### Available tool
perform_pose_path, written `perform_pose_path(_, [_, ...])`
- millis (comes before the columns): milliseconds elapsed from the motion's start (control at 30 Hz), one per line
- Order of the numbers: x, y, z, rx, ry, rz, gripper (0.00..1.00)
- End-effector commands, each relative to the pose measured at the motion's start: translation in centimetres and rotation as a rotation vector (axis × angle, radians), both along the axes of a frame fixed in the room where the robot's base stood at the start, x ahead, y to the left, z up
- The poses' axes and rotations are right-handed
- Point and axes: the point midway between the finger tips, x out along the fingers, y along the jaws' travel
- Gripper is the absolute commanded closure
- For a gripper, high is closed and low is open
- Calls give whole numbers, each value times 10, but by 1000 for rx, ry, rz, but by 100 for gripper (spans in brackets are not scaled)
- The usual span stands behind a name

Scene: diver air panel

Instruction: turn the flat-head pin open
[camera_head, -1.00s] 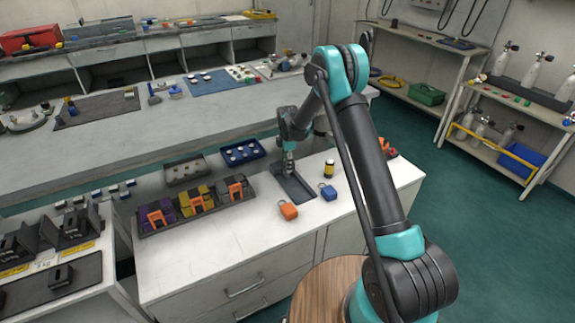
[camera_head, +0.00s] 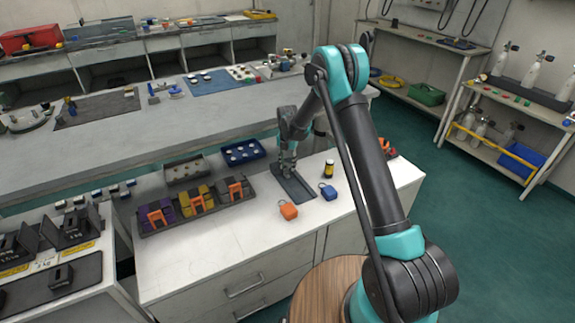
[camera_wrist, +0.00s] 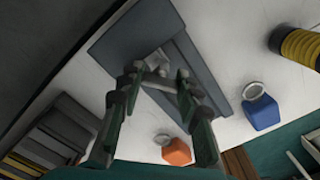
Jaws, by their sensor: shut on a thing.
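A dark grey-blue panel (camera_head: 299,188) lies on the white counter, and it fills the upper middle of the wrist view (camera_wrist: 118,45). My gripper (camera_head: 288,171) is low over the panel's far left part in the head view. In the wrist view my gripper (camera_wrist: 157,74) has its two fingers reaching to a small light-grey piece (camera_wrist: 154,61) on the panel, which looks like the flat-head pin. The fingers are shut on it. Its flat head is mostly hidden by the fingertips, and its turned angle cannot be told. In the head view the pin is hidden behind the gripper.
An orange tag (camera_head: 288,210) and a blue tag (camera_head: 329,192) lie near the panel. A rack with purple, yellow and grey blocks (camera_head: 238,204) is on the left. The counter's front is clear.

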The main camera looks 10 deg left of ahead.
Motion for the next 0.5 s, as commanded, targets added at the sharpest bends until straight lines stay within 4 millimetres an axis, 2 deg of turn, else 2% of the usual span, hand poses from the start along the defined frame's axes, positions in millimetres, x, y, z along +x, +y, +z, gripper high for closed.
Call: perform_pose_path(500, [0,0,-1,0,0,276,95])
